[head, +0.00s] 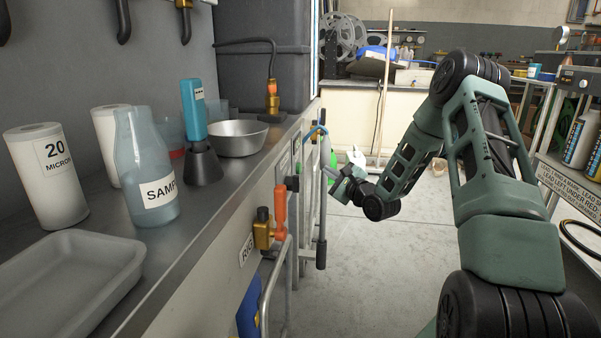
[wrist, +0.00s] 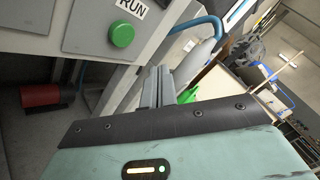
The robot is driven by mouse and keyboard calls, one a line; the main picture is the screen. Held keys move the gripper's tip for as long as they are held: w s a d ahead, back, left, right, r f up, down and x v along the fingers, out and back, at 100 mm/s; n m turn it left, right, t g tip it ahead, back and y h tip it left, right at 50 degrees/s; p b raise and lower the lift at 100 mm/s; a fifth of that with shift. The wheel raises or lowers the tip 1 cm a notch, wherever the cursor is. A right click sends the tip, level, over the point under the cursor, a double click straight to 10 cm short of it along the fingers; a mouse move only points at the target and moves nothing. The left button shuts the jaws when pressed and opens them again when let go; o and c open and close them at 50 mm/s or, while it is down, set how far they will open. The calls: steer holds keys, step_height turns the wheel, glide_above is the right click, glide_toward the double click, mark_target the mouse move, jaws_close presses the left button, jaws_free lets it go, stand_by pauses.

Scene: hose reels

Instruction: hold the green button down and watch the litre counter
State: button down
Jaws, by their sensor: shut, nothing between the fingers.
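The green button (wrist: 121,35) is a round cap on a grey box below a RUN label (wrist: 131,4) in the wrist view. My gripper (wrist: 157,72) is shut and empty. Its fingertips show right of and below the button, apart from it in the picture; the exact depth between them is hard to tell. In the head view my gripper (head: 328,172) is beside the front of the bench, at the far end of its panel. I cannot make out a litre counter in either view.
A valve with an orange handle (head: 281,208) and a rail stick out from the bench front, nearer than my gripper. A blue hose (wrist: 205,25) runs close to the fingers. Bottles and a steel bowl (head: 237,138) stand on the bench.

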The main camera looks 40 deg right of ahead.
steer(key=shift+w+a, duration=1.7)
steer(key=shift+w, duration=0.25)
stand_by(0.6)
steer(key=shift+w+a, duration=0.3)
steer(key=shift+w+a+p, duration=0.4)
steer(key=shift+w+a, duration=0.05)
stand_by(1.9)
steer(key=shift+s+d, duration=0.1)
stand_by(1.3)
steer(key=shift+s+d+p, duration=0.35)
steer(key=shift+s+d, duration=0.25)
steer(key=shift+s, duration=0.05)
steer(key=shift+s+d+p, duration=0.75)
steer(key=shift+s+d, duration=0.95)
steer(key=shift+s, duration=0.2)
